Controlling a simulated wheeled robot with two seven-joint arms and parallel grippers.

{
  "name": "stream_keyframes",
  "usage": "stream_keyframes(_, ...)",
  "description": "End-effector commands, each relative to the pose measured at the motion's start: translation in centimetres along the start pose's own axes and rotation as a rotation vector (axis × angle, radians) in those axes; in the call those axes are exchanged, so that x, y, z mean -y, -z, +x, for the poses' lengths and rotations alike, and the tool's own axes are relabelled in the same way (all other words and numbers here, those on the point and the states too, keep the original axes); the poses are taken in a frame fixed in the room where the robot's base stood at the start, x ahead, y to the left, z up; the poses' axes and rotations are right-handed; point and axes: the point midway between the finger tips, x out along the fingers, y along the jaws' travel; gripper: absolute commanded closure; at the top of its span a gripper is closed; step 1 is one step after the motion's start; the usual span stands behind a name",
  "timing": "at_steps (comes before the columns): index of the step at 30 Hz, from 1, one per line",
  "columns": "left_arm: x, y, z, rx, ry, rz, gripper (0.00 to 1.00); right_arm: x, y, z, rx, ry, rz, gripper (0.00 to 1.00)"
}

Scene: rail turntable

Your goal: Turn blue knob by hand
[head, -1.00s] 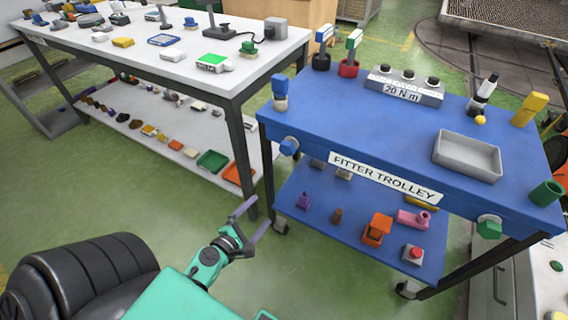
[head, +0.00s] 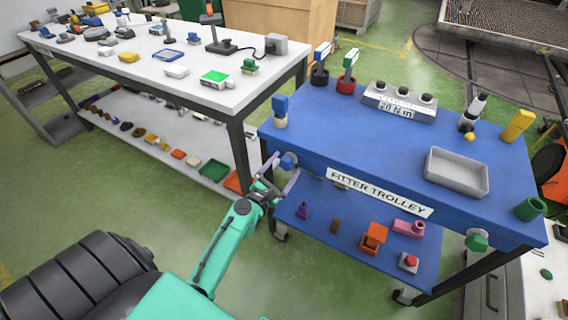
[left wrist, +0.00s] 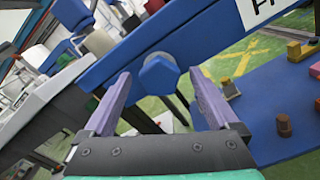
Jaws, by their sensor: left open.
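The blue knob (head: 288,160) sits on the left part of the front edge of the blue fitter trolley (head: 400,148). In the left wrist view the knob (left wrist: 158,74) is a blue hexagonal shape with a rounder base behind it, mounted on the trolley's blue edge. My left gripper (head: 281,174) is open at the knob. In the left wrist view its purple fingers (left wrist: 160,90) stand apart, with the knob between and just beyond their tips. I see no contact. My right gripper is not in view.
A green knob (head: 477,240) is on the trolley's right front. The lower shelf (head: 330,250) holds several small items, including an orange block (head: 374,238). A white table (head: 130,75) stands to the left, with green floor (head: 190,215) in front of it.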

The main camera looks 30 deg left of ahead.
Motion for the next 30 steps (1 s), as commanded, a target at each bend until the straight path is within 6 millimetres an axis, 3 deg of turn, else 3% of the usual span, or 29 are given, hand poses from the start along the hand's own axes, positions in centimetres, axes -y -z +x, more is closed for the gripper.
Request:
stream_keyframes(7,0.03,0.08,0.23,-0.001,0.001,0.001,0.07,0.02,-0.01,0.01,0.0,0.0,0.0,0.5)
stream_keyframes(8,0.03,0.07,0.22,-0.001,0.001,0.001,0.15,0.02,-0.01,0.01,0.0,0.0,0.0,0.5)
stream_keyframes(14,0.04,0.06,0.2,0.0,0.001,0.001,0.91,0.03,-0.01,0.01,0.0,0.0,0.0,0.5)
stream_keyframes(30,0.1,0.1,0.18,0.001,0.002,0.143,0.91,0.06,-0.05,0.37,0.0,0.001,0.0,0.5)
